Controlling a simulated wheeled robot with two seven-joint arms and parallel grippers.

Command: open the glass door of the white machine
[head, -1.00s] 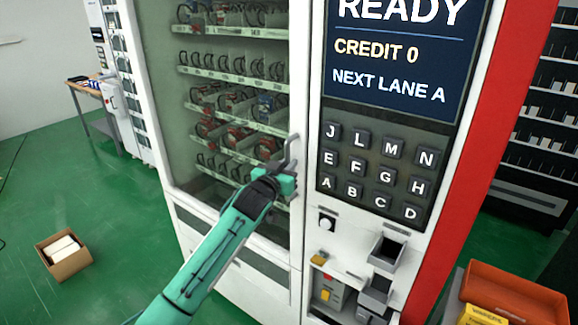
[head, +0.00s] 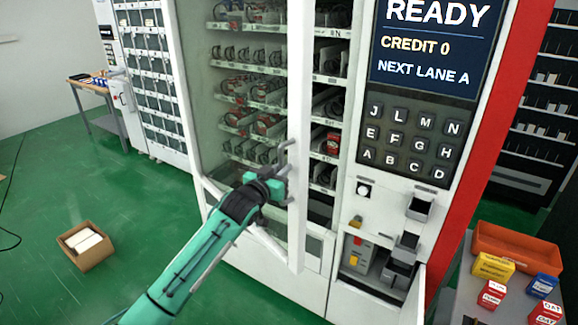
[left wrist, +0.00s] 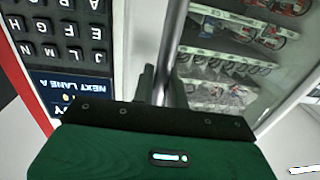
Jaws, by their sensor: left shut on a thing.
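The white machine (head: 347,215) fills the middle of the head view. Its glass door (head: 298,120) stands partly open, swung out towards me, with a gap on its right side through which the shelves show. My left gripper (head: 284,178) is shut on the door handle (head: 286,147), a grey metal bar at the door's right edge. In the left wrist view the handle (left wrist: 173,45) runs down between the fingers (left wrist: 158,85); the exact contact is partly hidden by the gripper body. My right gripper is not in view.
The keypad (head: 410,140) and screen (head: 425,45) are right of the opening. An orange tray (head: 515,250) and small boxes (head: 492,294) sit on a table at lower right. A cardboard box (head: 88,254) lies on the green floor at left; the floor between is clear.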

